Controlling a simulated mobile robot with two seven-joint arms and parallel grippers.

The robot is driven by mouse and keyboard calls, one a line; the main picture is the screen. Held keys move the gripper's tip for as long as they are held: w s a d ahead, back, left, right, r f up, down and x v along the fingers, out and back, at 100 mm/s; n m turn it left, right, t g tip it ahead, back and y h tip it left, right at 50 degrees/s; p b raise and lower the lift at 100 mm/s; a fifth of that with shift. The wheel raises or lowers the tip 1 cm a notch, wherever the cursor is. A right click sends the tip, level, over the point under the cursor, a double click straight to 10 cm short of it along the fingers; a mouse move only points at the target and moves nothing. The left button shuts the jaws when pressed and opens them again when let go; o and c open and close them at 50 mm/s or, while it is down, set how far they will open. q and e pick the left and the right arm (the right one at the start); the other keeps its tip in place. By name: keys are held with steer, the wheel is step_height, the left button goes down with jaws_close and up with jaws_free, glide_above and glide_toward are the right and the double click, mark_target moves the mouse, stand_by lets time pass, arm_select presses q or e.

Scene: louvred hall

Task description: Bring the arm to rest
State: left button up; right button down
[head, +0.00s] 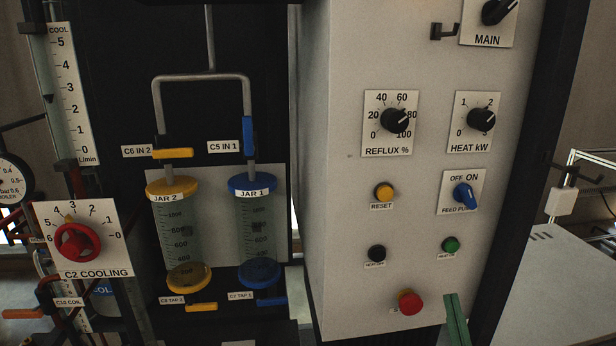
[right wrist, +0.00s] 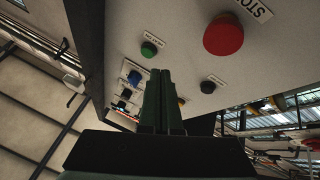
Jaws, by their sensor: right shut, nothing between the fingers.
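My right gripper (head: 455,305) shows at the bottom of the head view as green fingers, just right of the red stop button (head: 410,302) on the pale control panel (head: 340,200). In the right wrist view, its two green fingers (right wrist: 161,78) lie together, shut with nothing between them. They point along the panel, between the green button (right wrist: 149,49) and the black button (right wrist: 208,87). I cannot tell how far the fingertips are from the panel. The rest of the right arm is out of the head view. My left gripper is not in view.
The panel also carries a yellow reset button (head: 384,192), a blue feed pump switch (head: 464,196) and black dials. To its left are two jars (head: 174,235) with yellow and blue fittings and a red cooling knob (head: 77,243). A grey surface (head: 560,290) lies at right.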

steer(key=s+a+f+n+g+y, duration=0.15)
steer(key=a+f+g+y, duration=0.35)
steer(key=f, duration=0.7)
steer(key=s+a+f+m+g+p, duration=0.1)
steer(key=s+a+f+g, duration=0.1)
steer(key=s+f+g, duration=0.3)
steer(key=s+a+f+m+g+h, duration=0.1)
steer(key=s+f+g, duration=0.4)
steer(key=s+f, duration=0.6)
step_height(320, 180, down, 5)
steer(key=shift+s+a+f+m+p, duration=0.15)
steer(key=shift+s+a+m+p, duration=0.2)
steer(key=shift+a+m, duration=0.3)
steer(key=shift+a, duration=0.1)
